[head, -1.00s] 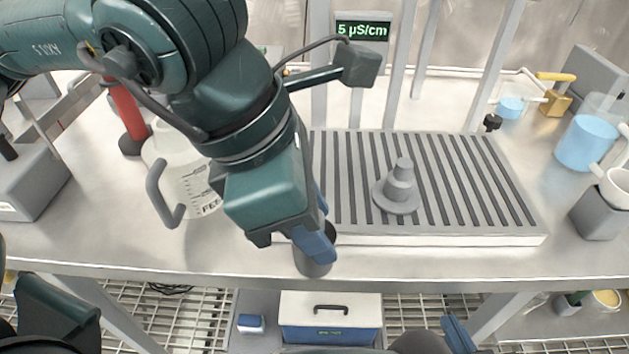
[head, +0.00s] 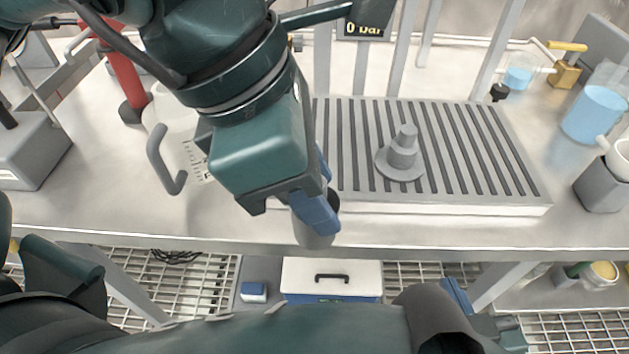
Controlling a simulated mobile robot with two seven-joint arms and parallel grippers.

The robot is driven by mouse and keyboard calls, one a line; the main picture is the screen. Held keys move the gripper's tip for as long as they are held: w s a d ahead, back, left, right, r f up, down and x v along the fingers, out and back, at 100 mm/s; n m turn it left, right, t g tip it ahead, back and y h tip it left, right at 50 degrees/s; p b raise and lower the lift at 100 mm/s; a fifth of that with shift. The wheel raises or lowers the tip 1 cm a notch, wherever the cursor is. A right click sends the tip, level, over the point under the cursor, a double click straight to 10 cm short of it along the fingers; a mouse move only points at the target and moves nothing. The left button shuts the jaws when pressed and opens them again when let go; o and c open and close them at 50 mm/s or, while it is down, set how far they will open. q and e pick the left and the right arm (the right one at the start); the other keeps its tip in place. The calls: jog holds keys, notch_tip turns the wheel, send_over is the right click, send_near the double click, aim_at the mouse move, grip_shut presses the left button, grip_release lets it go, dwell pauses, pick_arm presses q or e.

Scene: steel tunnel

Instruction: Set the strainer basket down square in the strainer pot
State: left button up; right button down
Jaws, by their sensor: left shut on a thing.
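My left gripper (head: 318,208) points down near the table's front edge, just left of the slatted tray. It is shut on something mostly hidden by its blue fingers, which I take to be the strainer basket. A short grey cylinder (head: 313,236) with a dark upper side shows right below and behind the fingers. I cannot tell whether it is the basket or the strainer pot, nor whether it touches the table. No other strainer pot can be made out. My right gripper (head: 456,297) is low at the bottom right, with only part of it showing; its jaw opening cannot be seen.
The slatted tray (head: 463,150) carries a grey stepped cone (head: 401,158). A white jug (head: 188,150) stands left, partly behind my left arm, near a red post (head: 127,75). Blue-liquid beakers (head: 593,113) and a grey holder (head: 603,186) are right. Shelves lie below the table.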

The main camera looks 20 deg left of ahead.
pick_arm(q)
jog(key=shift+r+p, duration=1.05)
jog(key=shift+r, duration=1.3)
